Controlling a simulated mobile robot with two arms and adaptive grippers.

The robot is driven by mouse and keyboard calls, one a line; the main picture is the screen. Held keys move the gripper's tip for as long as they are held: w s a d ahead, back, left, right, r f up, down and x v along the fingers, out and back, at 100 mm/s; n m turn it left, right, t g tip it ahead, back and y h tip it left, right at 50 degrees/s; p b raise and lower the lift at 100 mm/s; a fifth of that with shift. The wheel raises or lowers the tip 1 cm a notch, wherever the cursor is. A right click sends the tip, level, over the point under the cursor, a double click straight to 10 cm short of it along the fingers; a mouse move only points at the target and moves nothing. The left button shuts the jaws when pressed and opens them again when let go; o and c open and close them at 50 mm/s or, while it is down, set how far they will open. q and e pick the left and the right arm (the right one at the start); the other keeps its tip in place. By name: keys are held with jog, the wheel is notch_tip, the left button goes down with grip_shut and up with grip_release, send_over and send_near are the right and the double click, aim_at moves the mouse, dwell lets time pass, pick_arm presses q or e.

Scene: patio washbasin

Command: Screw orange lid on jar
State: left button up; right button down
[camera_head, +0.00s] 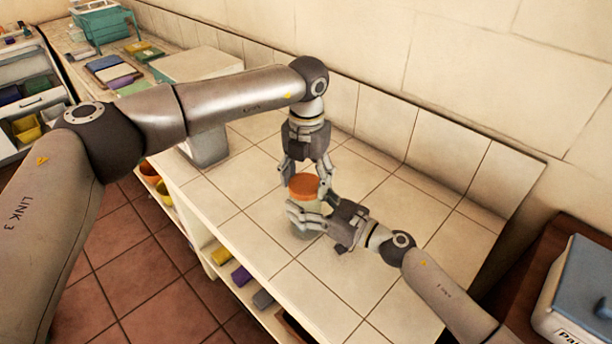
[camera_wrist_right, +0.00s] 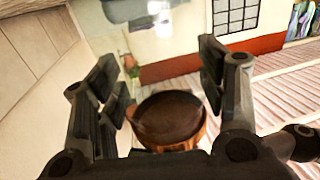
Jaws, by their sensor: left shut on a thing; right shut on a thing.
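The orange lid (camera_head: 303,187) sits at the top of the pale glass jar (camera_head: 307,234), which stands upright on the tiled counter. My left gripper (camera_head: 304,178) reaches down from above and is shut on the lid, a finger at either side. My right gripper (camera_head: 312,207) comes in from the right, just below the lid, and is shut on the jar. Its fingers hide much of the jar, so I cannot tell how the lid meets the rim.
The tiled counter (camera_head: 395,285) is clear around the jar, with a tiled backsplash behind it. A white box (camera_head: 197,65) and a teal crate (camera_head: 103,22) stand further left. A blue-lidded container (camera_head: 583,290) is at the lower right. Shelves below hold small coloured items.

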pick_arm(q)
jog(key=m, duration=0.5)
jog(key=shift+s, duration=0.1)
jog(key=m, duration=0.5)
jog(key=shift+d+m, duration=0.1)
jog(key=shift+m, duration=0.2)
jog(key=m, duration=0.5)
jog(key=shift+s, duration=0.1)
jog(key=m, duration=0.8)
jog(key=shift+s+m, duration=0.1)
jog(key=shift+m, duration=0.3)
jog(key=m, duration=0.5)
jog(key=shift+a, duration=0.2)
jog(key=m, duration=0.3)
jog(key=shift+m, duration=0.3)
jog(key=m, duration=0.4)
jog(key=shift+a+m, duration=0.1)
jog(key=shift+m, duration=0.3)
